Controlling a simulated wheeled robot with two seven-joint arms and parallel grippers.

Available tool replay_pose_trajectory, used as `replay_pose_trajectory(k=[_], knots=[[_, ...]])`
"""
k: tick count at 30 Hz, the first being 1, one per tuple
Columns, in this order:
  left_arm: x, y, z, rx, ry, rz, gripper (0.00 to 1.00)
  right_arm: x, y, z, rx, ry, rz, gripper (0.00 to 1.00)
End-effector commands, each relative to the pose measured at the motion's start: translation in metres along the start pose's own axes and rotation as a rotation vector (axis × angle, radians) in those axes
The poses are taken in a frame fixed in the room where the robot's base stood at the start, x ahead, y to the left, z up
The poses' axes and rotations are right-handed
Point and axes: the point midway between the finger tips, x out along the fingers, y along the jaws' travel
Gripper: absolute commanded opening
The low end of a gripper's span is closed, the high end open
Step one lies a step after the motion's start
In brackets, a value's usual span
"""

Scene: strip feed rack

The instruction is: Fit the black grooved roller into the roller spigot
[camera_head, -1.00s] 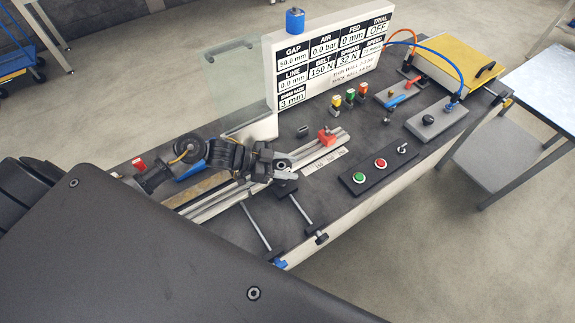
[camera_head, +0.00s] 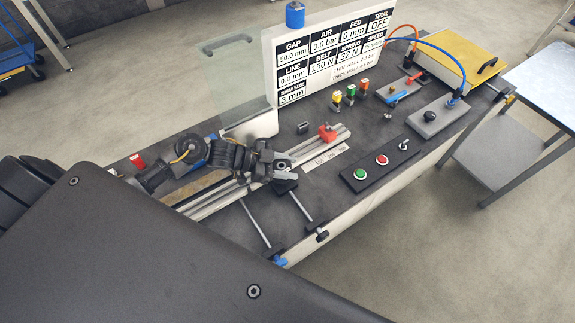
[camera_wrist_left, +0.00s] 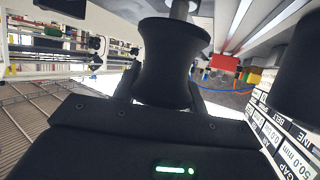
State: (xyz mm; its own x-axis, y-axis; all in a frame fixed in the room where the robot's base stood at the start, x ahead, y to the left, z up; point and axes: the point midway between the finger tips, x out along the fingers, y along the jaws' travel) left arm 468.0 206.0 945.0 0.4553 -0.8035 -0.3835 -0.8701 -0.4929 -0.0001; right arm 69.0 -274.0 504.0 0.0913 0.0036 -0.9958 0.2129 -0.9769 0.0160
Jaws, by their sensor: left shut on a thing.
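The black grooved roller (camera_wrist_left: 168,62) stands large in the left wrist view, waisted in its middle, between the two fingers of my left gripper (camera_wrist_left: 165,90). The left gripper is shut on it. A grey metal pin (camera_wrist_left: 181,9) shows at the roller's far end; I cannot tell whether it enters the roller or stands beyond it. My right gripper is not in view.
A metal rail (camera_head: 220,198) with a red block (camera_head: 327,133) runs under the left arm. Two thin rods (camera_head: 301,207) stick out in front. A button panel (camera_head: 380,162) lies to the right. The white display board (camera_head: 335,55) stands behind.

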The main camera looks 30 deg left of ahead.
Motion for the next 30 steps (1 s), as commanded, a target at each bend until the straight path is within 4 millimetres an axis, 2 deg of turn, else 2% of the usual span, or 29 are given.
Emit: replay_pose_trajectory(k=[2, 3, 8, 16, 19, 23, 30], knots=[[0.001, 0.0, 0.002, 0.0, 0.001, 0.0, 0.15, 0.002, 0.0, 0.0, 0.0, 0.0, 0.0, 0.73], [0.001, 0.0, 0.001, 0.0, 0.001, 0.0, 0.47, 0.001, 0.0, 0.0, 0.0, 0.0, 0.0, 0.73], [0.001, 0.0, 0.001, 0.0, 0.001, 0.0, 0.68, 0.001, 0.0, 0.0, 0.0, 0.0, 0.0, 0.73], [0.0, 0.0, 0.002, 0.0, -0.001, 0.0, 0.68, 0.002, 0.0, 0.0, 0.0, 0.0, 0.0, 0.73], [-0.006, 0.0, 0.003, 0.0, -0.001, -0.001, 0.68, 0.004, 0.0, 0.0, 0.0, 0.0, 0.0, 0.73], [-0.027, 0.0, 0.005, 0.003, -0.004, 0.0, 0.68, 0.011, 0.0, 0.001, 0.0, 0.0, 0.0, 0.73], [-0.074, 0.0, 0.006, 0.002, -0.004, -0.001, 0.68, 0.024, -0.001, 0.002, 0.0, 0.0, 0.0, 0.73]])
